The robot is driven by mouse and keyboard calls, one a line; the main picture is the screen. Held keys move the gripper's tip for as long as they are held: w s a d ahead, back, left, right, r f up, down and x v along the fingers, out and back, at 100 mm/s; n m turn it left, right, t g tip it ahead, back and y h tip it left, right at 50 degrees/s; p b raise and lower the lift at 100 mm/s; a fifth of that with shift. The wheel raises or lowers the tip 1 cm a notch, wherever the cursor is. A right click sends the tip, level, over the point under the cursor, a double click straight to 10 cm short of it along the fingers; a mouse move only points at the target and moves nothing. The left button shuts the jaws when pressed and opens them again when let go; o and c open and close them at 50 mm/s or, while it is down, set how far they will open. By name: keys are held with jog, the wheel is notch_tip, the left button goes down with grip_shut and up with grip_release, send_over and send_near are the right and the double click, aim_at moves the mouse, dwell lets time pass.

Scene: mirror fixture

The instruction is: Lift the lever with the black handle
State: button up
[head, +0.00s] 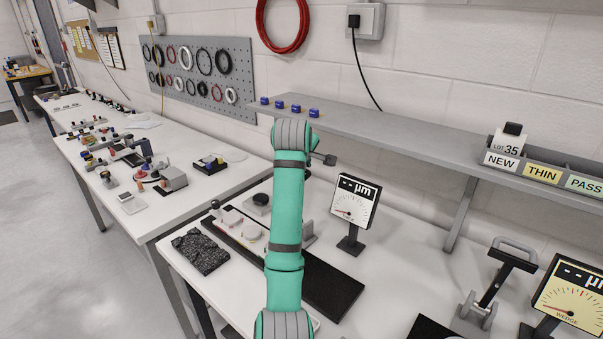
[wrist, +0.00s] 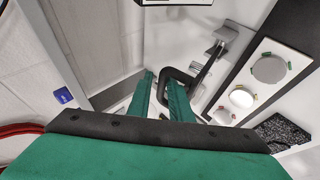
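The lever's black handle (wrist: 164,84) is a D-shaped loop in the wrist view. Its dark arm (wrist: 208,68) runs up and right to a grey bracket (wrist: 226,36). My gripper (wrist: 160,82) has two green fingers, one on each side of the loop's near bar. A narrow gap seems to show beside the bar, so the fingers look open around it; contact is hard to make out. In the head view my green arm hides the handle; a bit of grey bracket (head: 308,236) shows beside the arm.
A dial gauge (head: 354,204) stands right of my arm, under a wall shelf (head: 400,127) with small blue blocks (head: 296,109). A dark rough slab (head: 201,251) lies left.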

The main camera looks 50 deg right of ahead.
jog(key=shift+s+a+r, duration=0.15)
jog(key=shift+s+r, duration=0.25)
jog(key=shift+r, duration=0.55)
jog(key=shift+s+a+r, duration=0.15)
jog(key=shift+s+r, duration=0.2)
jog(key=shift+r, duration=0.6)
jog(key=shift+s+a+r, duration=0.15)
jog(key=shift+s+r, duration=0.25)
jog(key=shift+r, duration=0.55)
jog(key=v, duration=1.1)
jog(key=shift+d, duration=0.15)
